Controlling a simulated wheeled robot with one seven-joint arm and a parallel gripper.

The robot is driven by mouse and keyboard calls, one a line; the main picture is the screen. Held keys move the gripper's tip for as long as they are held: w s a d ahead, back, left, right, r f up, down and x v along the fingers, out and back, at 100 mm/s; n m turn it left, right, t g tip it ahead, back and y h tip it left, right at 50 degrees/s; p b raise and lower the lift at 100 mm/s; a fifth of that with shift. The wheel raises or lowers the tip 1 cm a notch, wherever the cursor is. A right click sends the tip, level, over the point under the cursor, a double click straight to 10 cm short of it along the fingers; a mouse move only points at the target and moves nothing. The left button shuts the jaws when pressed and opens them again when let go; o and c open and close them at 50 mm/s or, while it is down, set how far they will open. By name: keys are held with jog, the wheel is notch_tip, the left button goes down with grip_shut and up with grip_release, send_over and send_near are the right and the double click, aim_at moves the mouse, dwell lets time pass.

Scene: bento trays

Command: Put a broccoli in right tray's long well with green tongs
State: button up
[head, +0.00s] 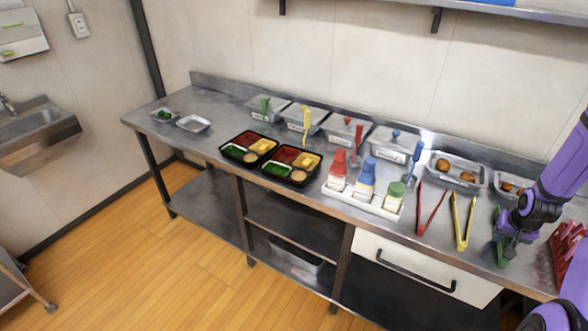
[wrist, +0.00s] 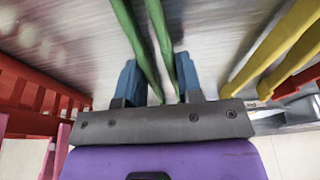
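The green tongs (wrist: 160,40) lie between the two blue fingers of my gripper (wrist: 157,72) in the wrist view, both arms of the tongs side by side. My gripper is open around them, with little room on either side; firm contact cannot be told. In the head view my gripper (head: 507,240) is low over the counter's right part and hides much of the green tongs (head: 503,256). The right tray (head: 291,183) is black, with red, yellow, green and tan food in its wells.
Yellow tongs (head: 463,222) and red tongs (head: 430,208) lie left of my gripper. A red rack (head: 566,255) stands close on its right. Sauce bottles (head: 366,176) stand in a white caddy. The left tray (head: 248,147) and several metal bins line the counter (head: 222,106).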

jog(key=w+d+v, duration=0.1)
jog(key=w+v, duration=0.1)
jog(key=v, duration=0.9)
jog(key=shift+d+r, duration=0.15)
jog(key=shift+r, duration=0.45)
jog(key=shift+w, duration=0.1)
